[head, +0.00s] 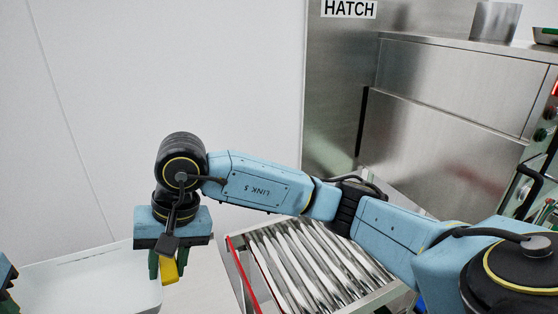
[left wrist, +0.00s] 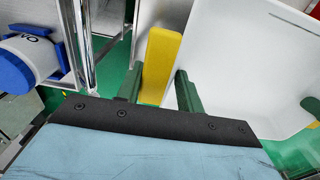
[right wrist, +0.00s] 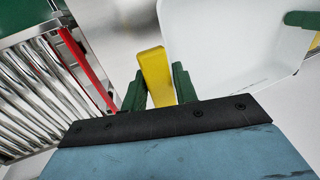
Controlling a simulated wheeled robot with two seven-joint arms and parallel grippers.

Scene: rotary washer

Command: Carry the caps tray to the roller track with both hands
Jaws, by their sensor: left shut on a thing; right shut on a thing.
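The caps tray is a white, shallow tray (head: 85,282) at the lower left of the head view, partly cut off by the picture's edge. The visible part of its inside looks bare; I see no caps. My right gripper (head: 168,262) is shut on the tray's yellow right handle (right wrist: 155,75). My left gripper (left wrist: 158,90) is shut on the yellow left handle (left wrist: 160,50); in the head view only its edge shows at far left. The roller track (head: 310,262), with shiny metal rollers, lies to the right of the tray, apart from it.
A red rail (right wrist: 85,68) runs along the track's side nearest the tray. A steel machine (head: 440,85) marked HATCH stands behind the track. A plain wall (head: 120,90) is behind the tray. A blue and white container (left wrist: 35,58) and metal posts show in the left wrist view.

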